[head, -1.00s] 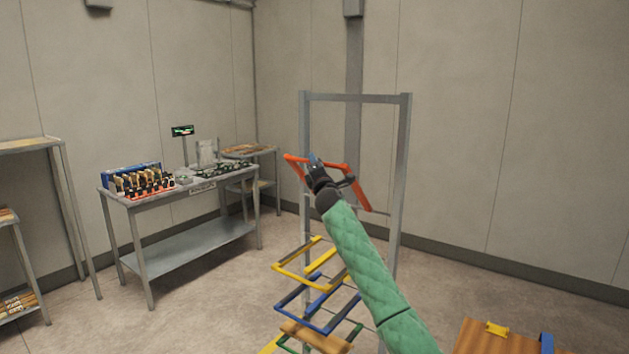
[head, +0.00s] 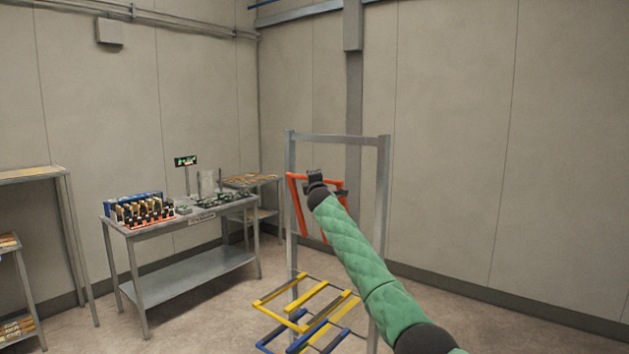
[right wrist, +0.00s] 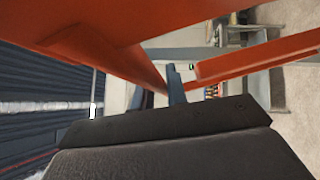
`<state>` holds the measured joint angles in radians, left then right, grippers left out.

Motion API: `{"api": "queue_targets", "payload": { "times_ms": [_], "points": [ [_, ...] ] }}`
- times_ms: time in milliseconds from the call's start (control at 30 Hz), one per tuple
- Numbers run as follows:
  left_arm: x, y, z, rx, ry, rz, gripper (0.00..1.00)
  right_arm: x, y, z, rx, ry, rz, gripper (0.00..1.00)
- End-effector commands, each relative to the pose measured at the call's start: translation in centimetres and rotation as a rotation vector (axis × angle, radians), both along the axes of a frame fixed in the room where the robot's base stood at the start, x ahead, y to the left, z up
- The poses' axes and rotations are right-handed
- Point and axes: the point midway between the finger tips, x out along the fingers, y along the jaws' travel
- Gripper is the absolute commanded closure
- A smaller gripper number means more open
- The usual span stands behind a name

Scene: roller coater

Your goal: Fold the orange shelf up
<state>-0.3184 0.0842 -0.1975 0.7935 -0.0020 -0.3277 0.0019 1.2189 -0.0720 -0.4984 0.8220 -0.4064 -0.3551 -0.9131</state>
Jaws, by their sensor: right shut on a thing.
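The orange shelf (head: 298,208) is an open frame on the upper part of a grey metal rack (head: 383,180). It stands steeply tilted, close to upright, between the rack's posts. My right gripper (head: 315,178) is shut on its upper bar, near the top left corner, and my green-sleeved forearm hides part of its right side. In the right wrist view, orange bars (right wrist: 110,30) cross close in front of the gripper fingers (right wrist: 175,85). My left gripper is not in view.
Lower on the rack, a yellow shelf (head: 268,297) and a blue shelf (head: 265,348) stick out. A grey workbench (head: 190,275) with boxed parts stands at the left. Floor between bench and rack is clear.

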Motion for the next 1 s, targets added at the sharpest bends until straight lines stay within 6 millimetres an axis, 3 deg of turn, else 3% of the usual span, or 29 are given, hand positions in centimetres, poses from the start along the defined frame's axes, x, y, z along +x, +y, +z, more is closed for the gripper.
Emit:
{"api": "queue_targets", "payload": {
  "times_ms": [433,467,567,1000],
  "points": [
    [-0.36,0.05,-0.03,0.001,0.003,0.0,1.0,0.21,-0.12,0.16,0.005,0.006,-0.002,1.0],
    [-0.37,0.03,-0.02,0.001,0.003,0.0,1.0,0.21,-0.12,0.17,0.005,0.006,-0.002,0.82],
    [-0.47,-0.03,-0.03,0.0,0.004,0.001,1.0,0.2,-0.11,0.16,0.005,0.006,-0.002,0.64],
    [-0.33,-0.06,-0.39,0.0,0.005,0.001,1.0,-0.34,-0.27,-0.22,0.006,0.005,-0.002,0.64]
  ]
}}
